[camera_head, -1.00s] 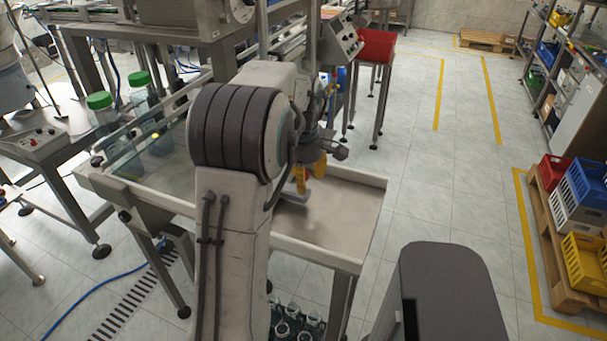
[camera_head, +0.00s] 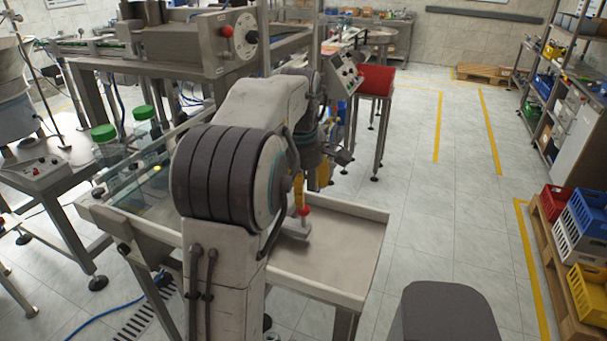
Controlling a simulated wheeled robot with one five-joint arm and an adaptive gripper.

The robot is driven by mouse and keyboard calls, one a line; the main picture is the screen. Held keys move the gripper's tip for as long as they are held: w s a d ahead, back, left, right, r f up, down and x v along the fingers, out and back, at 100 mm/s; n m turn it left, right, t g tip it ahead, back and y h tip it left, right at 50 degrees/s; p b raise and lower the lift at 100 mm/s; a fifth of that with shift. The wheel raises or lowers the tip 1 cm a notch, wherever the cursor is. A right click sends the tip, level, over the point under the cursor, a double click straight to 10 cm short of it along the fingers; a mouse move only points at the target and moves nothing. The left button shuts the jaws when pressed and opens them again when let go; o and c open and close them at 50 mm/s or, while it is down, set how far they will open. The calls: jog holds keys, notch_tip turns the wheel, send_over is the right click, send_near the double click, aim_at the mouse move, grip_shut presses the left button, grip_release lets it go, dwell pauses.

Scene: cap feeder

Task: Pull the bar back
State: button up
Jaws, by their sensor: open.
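A grey bar (camera_head: 295,229) with a red knob (camera_head: 304,210) shows on the pale tray table (camera_head: 335,258), just right of my arm. My arm hides its left part. The fingers are apart and open. The nearer finger is just above the red knob in the picture; I cannot tell whether it touches it. My arm partly covers the gripper.
Bottles with green caps (camera_head: 104,133) stand behind a clear guard at the tray's left. A machine with a red knob stands behind. A red bin (camera_head: 376,79) sits on a stand at the back. The floor on the right is clear up to crates (camera_head: 587,212) on a pallet.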

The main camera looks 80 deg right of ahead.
jog(key=shift+a+r, duration=0.2)
jog(key=shift+r, duration=0.8)
jog(key=shift+a+r, duration=0.2)
jog(key=shift+r, duration=0.8)
